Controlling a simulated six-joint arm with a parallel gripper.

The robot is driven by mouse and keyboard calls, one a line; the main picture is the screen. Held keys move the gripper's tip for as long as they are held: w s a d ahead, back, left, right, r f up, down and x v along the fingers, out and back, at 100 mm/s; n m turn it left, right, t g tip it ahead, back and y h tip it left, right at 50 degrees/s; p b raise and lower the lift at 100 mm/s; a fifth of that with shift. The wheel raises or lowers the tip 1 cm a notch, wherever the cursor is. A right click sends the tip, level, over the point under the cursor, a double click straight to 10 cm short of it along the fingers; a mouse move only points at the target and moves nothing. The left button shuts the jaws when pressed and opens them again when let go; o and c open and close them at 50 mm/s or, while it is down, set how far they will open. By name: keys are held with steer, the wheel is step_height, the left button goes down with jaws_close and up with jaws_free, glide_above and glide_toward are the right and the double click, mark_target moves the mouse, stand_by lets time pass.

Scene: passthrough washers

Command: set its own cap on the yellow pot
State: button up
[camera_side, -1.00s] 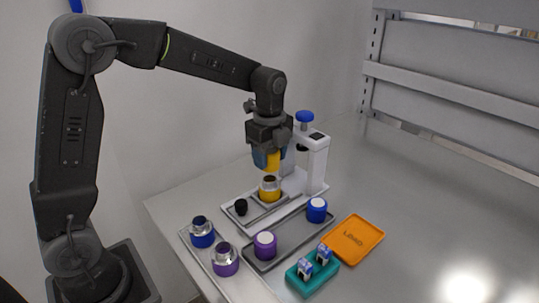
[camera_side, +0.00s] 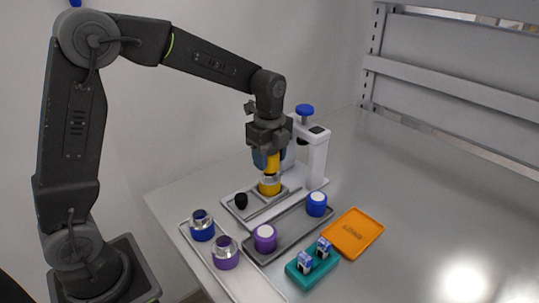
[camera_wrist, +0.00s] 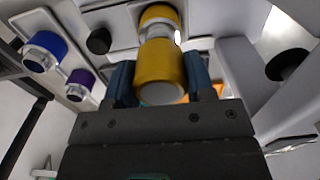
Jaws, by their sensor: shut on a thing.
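The yellow pot (camera_side: 269,188) stands upright on the pale base plate of the white stand, its metal neck facing up. It also shows in the wrist view (camera_wrist: 158,14). My gripper (camera_side: 267,163) is shut on the yellow cap (camera_side: 273,163), which has a pale end facing the wrist camera (camera_wrist: 160,72). The cap is directly above the pot and in line with it, at or very near the metal neck. I cannot tell whether they touch. Blue-grey fingertips sit on either side of the cap.
The white stand (camera_side: 315,160) with a blue knob rises close on the right. A black knob (camera_side: 241,201) is left of the pot. In front are blue (camera_side: 202,231) and purple (camera_side: 226,259) pots, purple (camera_side: 265,243) and blue (camera_side: 316,210) caps, a teal block (camera_side: 312,270) and an orange tray (camera_side: 362,240).

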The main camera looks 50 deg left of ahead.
steer(key=shift+f, duration=0.15)
steer(key=shift+f, duration=0.45)
steer(key=shift+f, duration=0.4)
stand_by(0.8)
steer(key=o, duration=1.4)
steer(key=shift+c, duration=0.2)
steer(key=shift+r, duration=3.95)
